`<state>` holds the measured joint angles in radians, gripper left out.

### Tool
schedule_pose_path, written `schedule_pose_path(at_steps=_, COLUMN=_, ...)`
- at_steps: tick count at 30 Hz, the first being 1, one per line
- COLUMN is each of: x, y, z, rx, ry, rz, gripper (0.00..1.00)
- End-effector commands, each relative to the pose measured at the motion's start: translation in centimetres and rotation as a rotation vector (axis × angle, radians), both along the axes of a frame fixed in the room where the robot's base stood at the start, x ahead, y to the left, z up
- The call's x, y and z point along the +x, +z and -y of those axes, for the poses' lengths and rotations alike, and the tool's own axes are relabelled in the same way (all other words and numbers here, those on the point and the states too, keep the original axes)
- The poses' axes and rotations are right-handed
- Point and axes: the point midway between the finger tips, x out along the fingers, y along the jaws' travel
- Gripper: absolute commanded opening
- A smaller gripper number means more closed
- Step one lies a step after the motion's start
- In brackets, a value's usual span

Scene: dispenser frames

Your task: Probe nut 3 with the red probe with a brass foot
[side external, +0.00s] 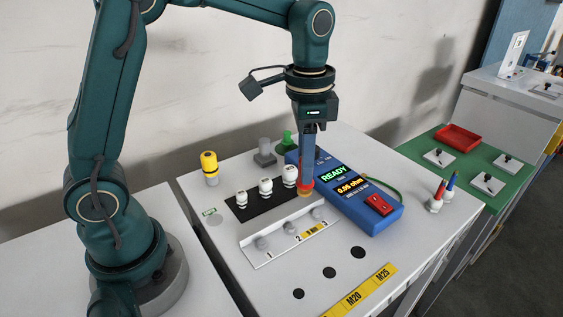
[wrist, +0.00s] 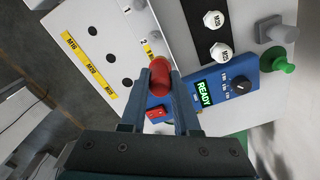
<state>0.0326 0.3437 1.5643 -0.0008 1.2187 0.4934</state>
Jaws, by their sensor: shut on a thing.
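My gripper (side external: 306,178) is shut on the red probe (side external: 305,188), which points down over the work table; the probe's red body also shows between the fingers in the wrist view (wrist: 160,75). A yellowish foot shows at its lower end in the side view. Nut 3 (side external: 316,213) sits at the right end of the numbered white plate (side external: 280,248), just below and right of the probe. I cannot tell whether the foot touches anything. In the wrist view the probe and fingers hide nut 3.
The blue meter (side external: 358,205) reads READY and stands close right of the probe. White capped parts (side external: 265,186) stand on a black strip to the left. A red and a blue probe stand in white holders (side external: 435,204) at right. The table front has dark holes (side external: 329,272).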

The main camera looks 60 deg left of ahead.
Motion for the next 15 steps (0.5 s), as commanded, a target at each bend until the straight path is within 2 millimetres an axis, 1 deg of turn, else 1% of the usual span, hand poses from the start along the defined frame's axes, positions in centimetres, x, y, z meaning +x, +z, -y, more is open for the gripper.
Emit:
schedule_pose_path(at_steps=1, x=0.9, y=0.0, z=0.0, rx=0.000, ry=0.000, rz=0.002, gripper=0.00)
schedule_pose_path(at_steps=3, x=1.9, y=0.0, z=0.0, rx=0.000, ry=0.001, rz=0.002, gripper=0.00)
schedule_pose_path(at_steps=7, x=3.3, y=-0.3, z=0.0, rx=0.000, ry=0.002, rz=0.001, gripper=0.00)
schedule_pose_path(at_steps=11, x=4.0, y=-0.9, z=-0.1, rx=0.000, ry=0.003, rz=-0.006, gripper=0.00)
schedule_pose_path(at_steps=15, x=3.9, y=-1.7, z=-0.1, rx=0.000, ry=0.003, rz=-0.015, gripper=0.00)
